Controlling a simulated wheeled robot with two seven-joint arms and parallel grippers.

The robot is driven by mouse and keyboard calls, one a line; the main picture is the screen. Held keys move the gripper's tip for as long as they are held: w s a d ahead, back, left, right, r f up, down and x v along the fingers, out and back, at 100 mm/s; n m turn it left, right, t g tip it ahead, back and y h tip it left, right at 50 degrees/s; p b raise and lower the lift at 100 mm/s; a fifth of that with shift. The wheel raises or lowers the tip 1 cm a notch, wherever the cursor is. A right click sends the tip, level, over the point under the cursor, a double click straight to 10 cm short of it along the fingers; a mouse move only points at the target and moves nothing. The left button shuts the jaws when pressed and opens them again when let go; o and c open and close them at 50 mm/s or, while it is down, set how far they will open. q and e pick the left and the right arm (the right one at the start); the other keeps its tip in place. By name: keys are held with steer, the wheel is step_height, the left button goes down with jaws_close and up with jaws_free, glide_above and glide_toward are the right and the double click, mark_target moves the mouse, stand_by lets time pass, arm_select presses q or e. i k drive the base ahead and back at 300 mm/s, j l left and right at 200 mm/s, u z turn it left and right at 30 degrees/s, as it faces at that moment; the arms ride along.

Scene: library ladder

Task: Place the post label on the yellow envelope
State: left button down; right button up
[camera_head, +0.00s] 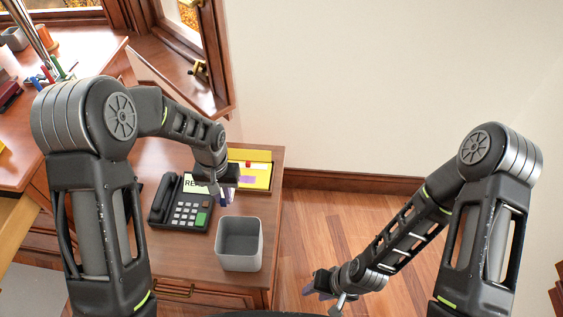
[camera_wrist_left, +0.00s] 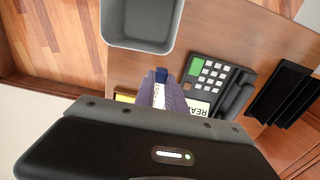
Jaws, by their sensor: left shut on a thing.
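The yellow envelope (camera_head: 264,182) lies at the back of the wooden cabinet top, beside the phone, with a purple patch and a small red item on it. My left gripper (camera_head: 226,196) is in front of the envelope's left part, above the cabinet. It is shut on a small blue and white piece (camera_wrist_left: 160,76), which looks like the post label; my purple fingers hide part of it. A sliver of yellow (camera_wrist_left: 124,98) shows beside my left gripper in the left wrist view. My right gripper (camera_head: 322,284) hangs over the floor, and its opening is unclear.
A black phone (camera_head: 183,214) with a green key stands left of a grey open bin (camera_head: 240,243) on the cabinet (camera_head: 191,270). A desk (camera_head: 82,62) with pens is at the upper left. Open floor (camera_head: 330,220) lies to the right.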

mark_target(246, 178)
steer(key=i+l, duration=0.15)
steer(key=l, duration=0.15)
steer(key=i+l+u, duration=0.1)
steer(key=l, duration=0.2)
steer(key=i+l, duration=0.15)
steer(key=l, duration=0.2)
steer(key=i+l, duration=0.3)
